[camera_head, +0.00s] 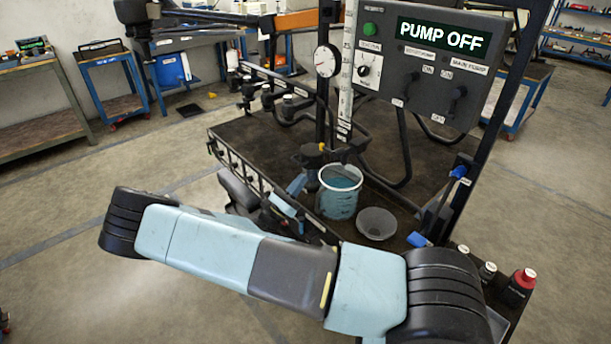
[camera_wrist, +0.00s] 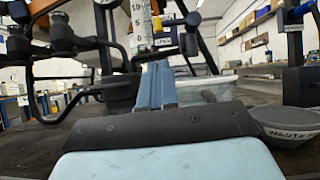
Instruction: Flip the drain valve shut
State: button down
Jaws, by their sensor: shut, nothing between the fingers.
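The drain valve (camera_head: 338,152) appears to be the dark fitting with a small yellow part at the foot of the white graduated tube. In the wrist view the fitting (camera_wrist: 160,42) stands just beyond and above my fingertips. My gripper (camera_head: 300,182) is low over the dark deck, left of the jug, with its fingers pointing towards the fitting. In the wrist view its blue fingers (camera_wrist: 155,68) are together and hold nothing. I cannot tell whether they touch the fitting. The handle's exact position is too small to tell.
A clear jug with bluish liquid (camera_head: 340,195) stands below the fitting, and a grey dish (camera_head: 376,223) lies beside it. Black hoses, a gauge (camera_head: 326,60) and a panel reading PUMP OFF (camera_head: 443,40) rise behind. Nozzles (camera_head: 268,98) line the left. Small bottles (camera_head: 520,285) stand at right.

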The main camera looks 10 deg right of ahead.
jog(key=x, duration=0.8)
jog(key=shift+d+r, duration=0.2)
jog(key=shift+d, duration=0.1)
jog(key=shift+w+a, duration=0.2)
jog(key=shift+w, duration=0.05)
jog(key=shift+d+r+m+g, duration=0.1)
jog(key=shift+r+m+g, duration=0.05)
jog(key=shift+m+g, duration=0.3)
